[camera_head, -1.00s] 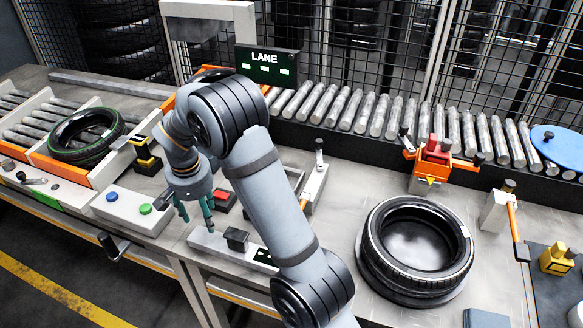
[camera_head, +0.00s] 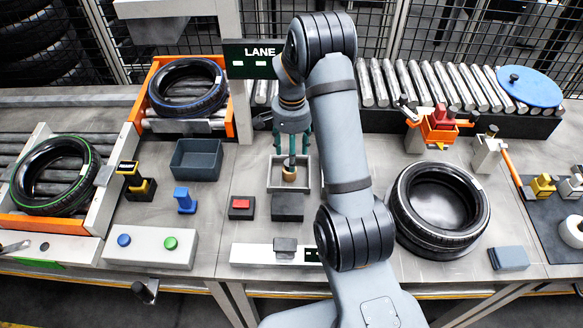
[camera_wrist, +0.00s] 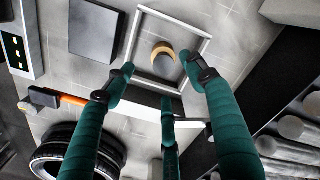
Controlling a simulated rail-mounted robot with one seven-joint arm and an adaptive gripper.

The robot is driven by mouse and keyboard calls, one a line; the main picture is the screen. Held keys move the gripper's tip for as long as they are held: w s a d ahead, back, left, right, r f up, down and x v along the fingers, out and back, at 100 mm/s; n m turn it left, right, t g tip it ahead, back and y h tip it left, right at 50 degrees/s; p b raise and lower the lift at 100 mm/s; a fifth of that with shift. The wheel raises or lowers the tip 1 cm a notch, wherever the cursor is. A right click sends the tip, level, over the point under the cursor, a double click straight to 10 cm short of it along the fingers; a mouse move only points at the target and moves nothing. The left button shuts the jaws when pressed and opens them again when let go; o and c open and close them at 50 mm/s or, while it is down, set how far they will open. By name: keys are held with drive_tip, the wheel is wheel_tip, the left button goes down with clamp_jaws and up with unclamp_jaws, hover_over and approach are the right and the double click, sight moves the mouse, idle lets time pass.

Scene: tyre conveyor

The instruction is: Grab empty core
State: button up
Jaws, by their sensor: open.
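A small tan round piece (camera_head: 289,174), which looks like the core, stands in a shallow light square tray (camera_head: 274,183) in the middle of the table. In the wrist view the tan piece (camera_wrist: 163,58) shows a dark top and a tan rim, inside the square frame (camera_wrist: 205,45). My gripper (camera_head: 291,156) points down just above it, its teal fingers open. In the wrist view the fingers of my gripper (camera_wrist: 160,76) are spread at the near side of the piece. I cannot tell whether any finger touches it.
A dark block (camera_head: 288,208) stands in front of the tray, with a red-button box (camera_head: 241,208) to its left. A dark open bin (camera_head: 197,160) and blue piece (camera_head: 184,200) stand further left. A black tyre (camera_head: 439,205) lies right of my arm; rollers (camera_head: 430,82) run behind.

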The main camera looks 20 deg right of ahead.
drive_tip(key=shift+w+a+f+p, duration=0.15)
drive_tip(key=shift+f+p, duration=0.3)
drive_tip(key=shift+f, duration=1)
drive_tip(key=shift+w+a+f+p, duration=0.15)
drive_tip(key=shift+f+p, duration=0.3)
drive_tip(key=shift+f, duration=1)
drive_tip(key=shift+c, duration=0.9)
drive_tip(key=c, duration=1)
